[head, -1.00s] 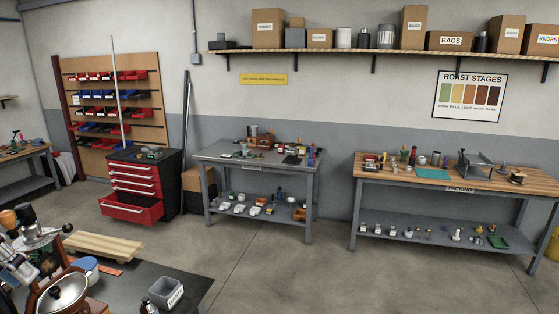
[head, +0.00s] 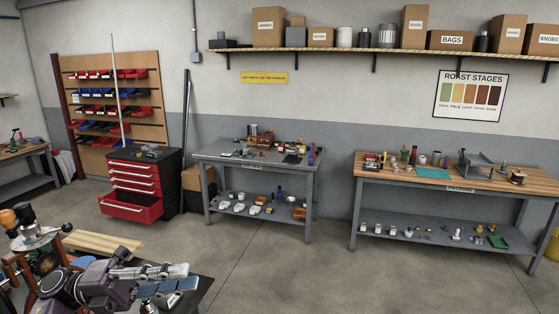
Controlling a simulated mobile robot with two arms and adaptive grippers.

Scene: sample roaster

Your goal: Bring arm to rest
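My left arm comes in at the lower left of the head view, and my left gripper (head: 180,278) points to the right over the near dark bench (head: 205,287). Its two fingers lie almost one behind the other from this angle, so I cannot tell how far apart they are. I see no object held in it. The gripper and wrist hide most of the grey labelled bin (head: 170,300) and the things around it on the bench. My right gripper is not in view.
A sample roaster (head: 35,240) stands at the left end of the near bench, close to my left arm. A wooden slatted board (head: 100,242) lies behind the arm. A red drawer cabinet (head: 140,185) has its bottom drawer open. The floor (head: 290,275) ahead is clear.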

